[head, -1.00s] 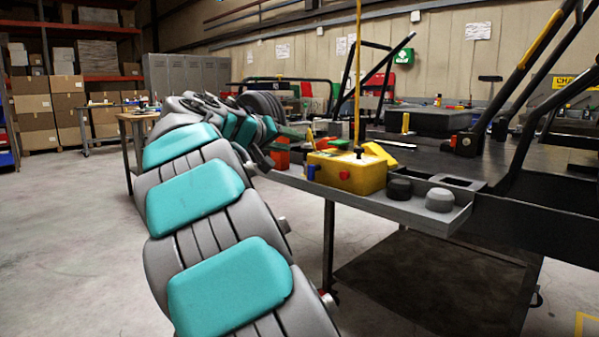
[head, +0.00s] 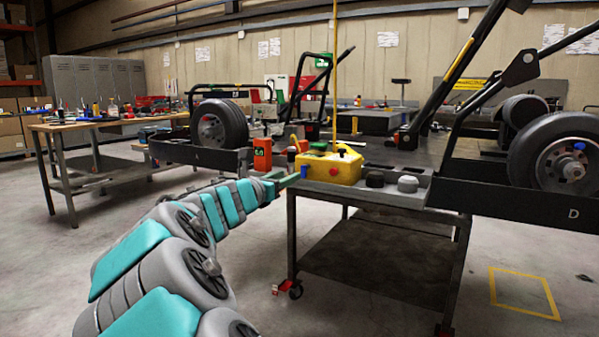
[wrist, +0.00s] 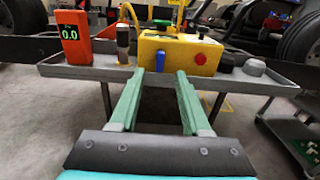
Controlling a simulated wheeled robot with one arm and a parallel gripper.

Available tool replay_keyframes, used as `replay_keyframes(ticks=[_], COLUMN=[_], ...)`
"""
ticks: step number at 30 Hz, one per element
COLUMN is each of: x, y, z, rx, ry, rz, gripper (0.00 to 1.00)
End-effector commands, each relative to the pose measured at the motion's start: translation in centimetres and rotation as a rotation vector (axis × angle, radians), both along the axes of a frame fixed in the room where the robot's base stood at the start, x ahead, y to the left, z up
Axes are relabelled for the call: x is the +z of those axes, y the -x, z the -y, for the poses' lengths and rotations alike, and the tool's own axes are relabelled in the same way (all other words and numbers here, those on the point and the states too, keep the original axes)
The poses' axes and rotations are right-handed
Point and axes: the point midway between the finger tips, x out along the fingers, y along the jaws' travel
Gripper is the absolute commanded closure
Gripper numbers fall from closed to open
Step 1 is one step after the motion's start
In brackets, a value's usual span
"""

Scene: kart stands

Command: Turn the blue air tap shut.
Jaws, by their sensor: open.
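The blue air tap (wrist: 159,58) is on the front left of a yellow box (wrist: 178,50) in the wrist view. Its blue handle points downward. It also shows small in the head view (head: 304,172), on the left of the box. My gripper (wrist: 160,76) is open and empty. Its two green fingers point at the box, with the tap between and just beyond their tips in the picture. I cannot tell the exact gap. In the head view my gripper (head: 288,181) is at the left of the box, close to the tray's edge.
The box stands on a grey tray (head: 390,195) at the table edge. A red knob (wrist: 200,59) is right of the tap. A dark cylinder (wrist: 123,44) and an orange gauge (wrist: 74,38) reading 0.0 are left. Black and grey knobs (head: 407,184) stand right. A wheel (head: 218,124) stands behind left.

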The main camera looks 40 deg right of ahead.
Motion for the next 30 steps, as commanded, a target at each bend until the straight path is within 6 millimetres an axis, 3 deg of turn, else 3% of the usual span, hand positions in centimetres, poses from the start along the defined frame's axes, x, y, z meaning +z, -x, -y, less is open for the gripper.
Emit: replay_keyframes(ticks=[9, 15, 26, 30], x=[-0.1, -0.1, 0.0, 0.0], y=[-1.7, -2.5, -2.7, -2.7], z=[4.4, 6.3, 6.7, 6.7], rx=[-0.004, -0.003, -0.003, -0.003], ry=[-0.002, -0.003, -0.002, -0.002], rz=[0.003, 0.003, 0.004, 0.005], gripper=[0.53, 0.53, 0.53, 0.68])
